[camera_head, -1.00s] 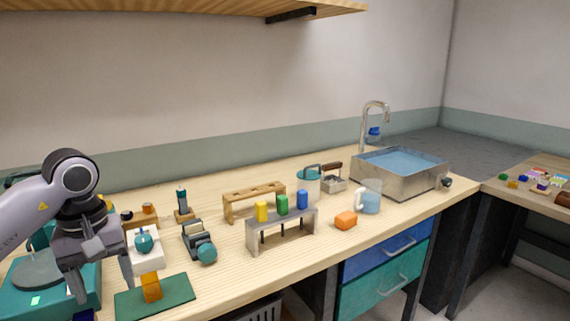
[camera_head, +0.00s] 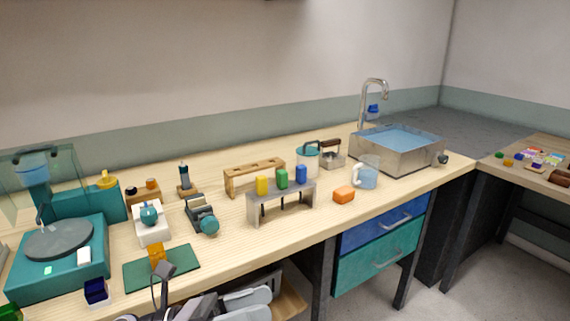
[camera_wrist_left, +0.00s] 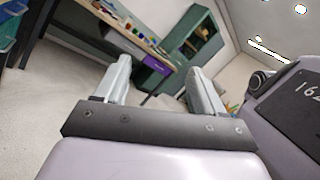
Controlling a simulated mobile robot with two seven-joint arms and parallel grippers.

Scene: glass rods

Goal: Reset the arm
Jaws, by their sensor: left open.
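My left gripper (camera_wrist_left: 158,82) shows in the wrist view with its two pale fingers spread wide and nothing between them. Beyond the fingers are the floor and distant furniture, so the gripper is away from the bench items. My right gripper is not in view.
Blue and teal drawers (camera_head: 385,245) are below.

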